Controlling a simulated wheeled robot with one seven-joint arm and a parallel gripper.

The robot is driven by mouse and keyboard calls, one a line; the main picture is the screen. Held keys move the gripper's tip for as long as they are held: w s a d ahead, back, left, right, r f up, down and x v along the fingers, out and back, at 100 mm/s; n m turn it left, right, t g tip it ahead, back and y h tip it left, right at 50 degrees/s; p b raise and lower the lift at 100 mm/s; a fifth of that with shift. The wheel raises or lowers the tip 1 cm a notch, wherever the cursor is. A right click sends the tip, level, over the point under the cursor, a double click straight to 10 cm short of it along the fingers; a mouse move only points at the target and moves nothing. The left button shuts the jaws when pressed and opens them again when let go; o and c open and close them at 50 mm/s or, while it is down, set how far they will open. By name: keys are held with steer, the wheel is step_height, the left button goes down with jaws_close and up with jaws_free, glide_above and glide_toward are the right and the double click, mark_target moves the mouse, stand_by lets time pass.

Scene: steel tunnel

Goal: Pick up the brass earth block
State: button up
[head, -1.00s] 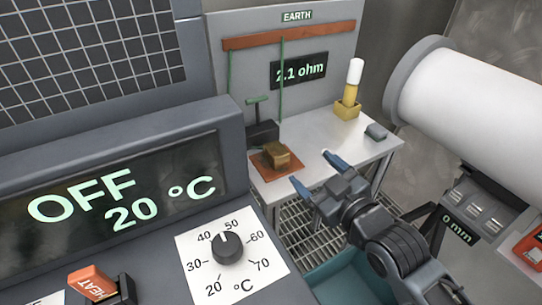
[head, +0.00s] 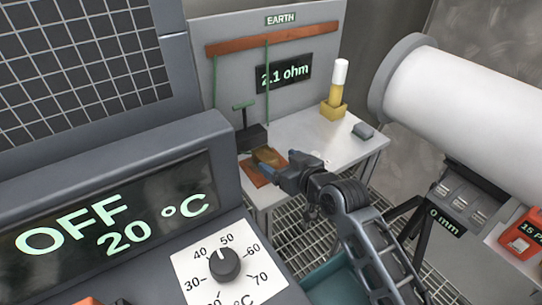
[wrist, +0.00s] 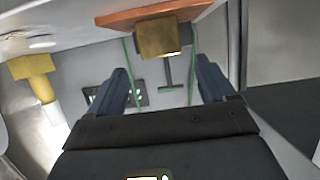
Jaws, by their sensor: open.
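The brass earth block (head: 266,155) sits on a copper-brown plate (head: 257,176) at the left front of the white bench. My gripper (head: 277,170) is low over the bench front, its fingers close to the block and partly covering it in the head view. In the wrist view, the brass block (wrist: 164,38) lies just past the fingertips, in line with the gap between them. My gripper (wrist: 161,66) is open and empty there. Whether a finger touches the block cannot be told.
A dark clamp with a green T-handle (head: 245,118) stands right behind the block. A yellow holder with a white-topped cylinder (head: 335,95) and a small grey block (head: 362,131) stand farther right on the bench (head: 310,135). A large white cylinder (head: 460,100) is at right.

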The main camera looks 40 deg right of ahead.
mark_target(266, 155)
steer(key=x, duration=0.7)
steer(key=shift+w+a+f, duration=0.15)
steer(key=shift+w, duration=0.15)
steer(key=c, duration=1.4)
steer(key=shift+r, duration=0.2)
